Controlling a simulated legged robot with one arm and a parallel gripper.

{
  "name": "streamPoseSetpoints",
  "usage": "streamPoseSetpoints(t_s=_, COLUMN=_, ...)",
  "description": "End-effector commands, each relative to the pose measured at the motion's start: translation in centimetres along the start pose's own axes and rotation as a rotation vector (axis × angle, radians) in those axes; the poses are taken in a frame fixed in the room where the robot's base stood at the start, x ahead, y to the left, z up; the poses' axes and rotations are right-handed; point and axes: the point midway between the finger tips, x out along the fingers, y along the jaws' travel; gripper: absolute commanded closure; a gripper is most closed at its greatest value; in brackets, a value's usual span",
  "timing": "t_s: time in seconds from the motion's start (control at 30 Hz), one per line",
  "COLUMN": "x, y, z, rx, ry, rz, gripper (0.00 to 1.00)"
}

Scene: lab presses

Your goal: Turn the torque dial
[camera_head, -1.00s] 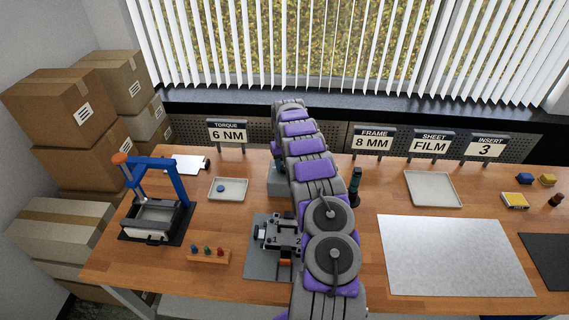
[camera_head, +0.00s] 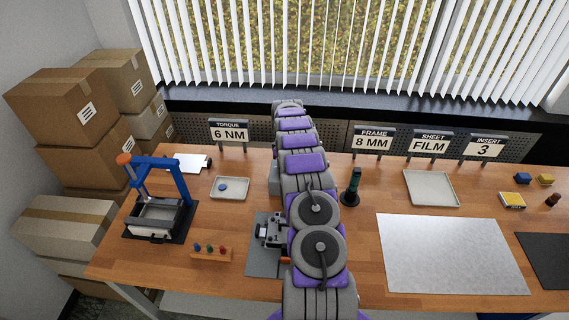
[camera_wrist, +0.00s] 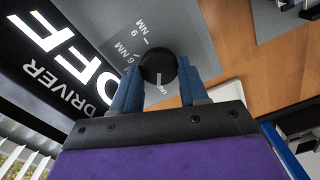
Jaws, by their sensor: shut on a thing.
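The torque dial (camera_wrist: 158,66) is a round black knob with a white pointer line, on a grey plate (camera_wrist: 182,22). The plate carries the marks "6 NM" and "9 NM" and a partly hidden one near the pointer's end. The pointer faces toward my palm, away from the two NM marks. In the wrist view my gripper (camera_wrist: 158,74) has a blue finger on each side of the dial and is shut on it. In the head view my arm hides the gripper and dial. A sign (camera_head: 229,131) reads "TORQUE 6 NM".
A black panel (camera_wrist: 25,75) reads "DRIVER OFF". A blue-framed press (camera_head: 160,180), a tray (camera_head: 241,190) and a small rack (camera_head: 222,256) stand left of my arm. A dark green driver (camera_head: 351,186) stands close right of it. A grey sheet (camera_head: 450,255) lies further right.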

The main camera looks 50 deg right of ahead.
Motion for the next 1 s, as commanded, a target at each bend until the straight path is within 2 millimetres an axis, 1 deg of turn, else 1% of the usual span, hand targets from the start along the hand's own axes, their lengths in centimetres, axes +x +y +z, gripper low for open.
streamPoseSetpoints(t_s=0.27, x=0.04, y=0.03, z=0.01, rx=-0.077, ry=0.001, rz=0.002, gripper=0.87)
streamPoseSetpoints(t_s=0.73, x=0.04, y=0.05, z=0.03, rx=-0.09, ry=0.001, rz=0.002, gripper=0.87)
streamPoseSetpoints(t_s=0.77, x=0.04, y=0.05, z=0.03, rx=-0.09, ry=0.001, rz=0.002, gripper=0.55)
streamPoseSetpoints(t_s=1.0, x=-0.03, y=0.04, z=0.06, rx=-0.089, ry=0.001, rz=0.003, gripper=0.32)
